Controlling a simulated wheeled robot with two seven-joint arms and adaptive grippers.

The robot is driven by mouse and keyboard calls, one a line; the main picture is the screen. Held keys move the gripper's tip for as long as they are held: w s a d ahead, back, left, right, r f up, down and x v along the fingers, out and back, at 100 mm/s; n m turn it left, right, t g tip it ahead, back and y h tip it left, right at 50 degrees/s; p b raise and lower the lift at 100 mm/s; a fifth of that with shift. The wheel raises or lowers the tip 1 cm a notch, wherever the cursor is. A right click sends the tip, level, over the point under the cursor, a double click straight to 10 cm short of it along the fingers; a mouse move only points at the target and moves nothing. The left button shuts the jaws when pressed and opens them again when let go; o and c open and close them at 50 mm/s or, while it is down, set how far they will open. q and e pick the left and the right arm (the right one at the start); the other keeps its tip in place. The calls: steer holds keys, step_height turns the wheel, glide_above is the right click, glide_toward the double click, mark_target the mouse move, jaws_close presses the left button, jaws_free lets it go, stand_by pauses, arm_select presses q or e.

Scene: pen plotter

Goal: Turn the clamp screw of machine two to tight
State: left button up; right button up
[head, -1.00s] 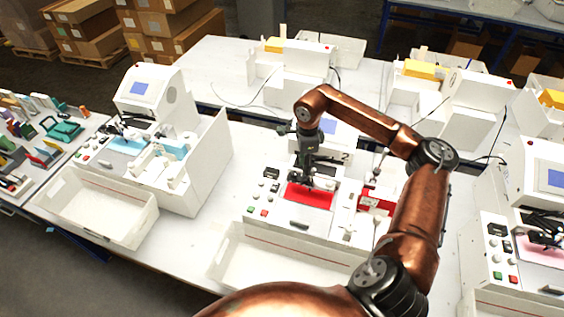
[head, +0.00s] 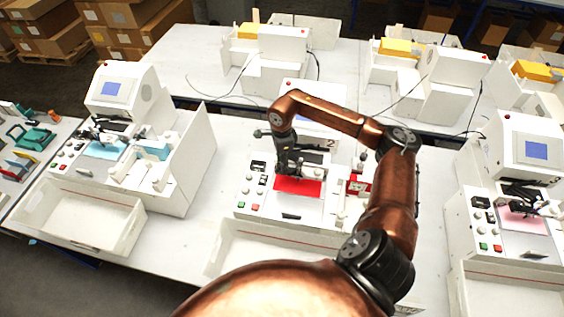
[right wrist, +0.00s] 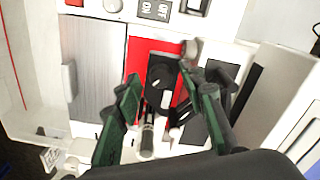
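Machine two (head: 268,207) is the white plotter in the middle of the head view, marked with a 2 and carrying a red plate (head: 297,187). My right gripper (head: 288,172) is low over the back of that plate. In the right wrist view its green fingers (right wrist: 166,98) are apart, one on each side of a dark round part with a light slot (right wrist: 159,76), over the red plate (right wrist: 148,49). This part looks like the pen holder's clamp; I cannot tell its screw setting or whether a finger touches it. My left gripper is not in view.
A similar machine with a blue plate (head: 108,150) stands at left, and one with a pink plate (head: 520,218) at right. An open white tray (head: 262,255) lies in front of machine two. A red block (head: 358,186) is at its right side, near my arm.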

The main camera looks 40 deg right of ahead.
steer(key=shift+w+a, duration=0.1)
steer(key=shift+c, duration=0.7)
steer(key=c, duration=0.6)
jaws_close()
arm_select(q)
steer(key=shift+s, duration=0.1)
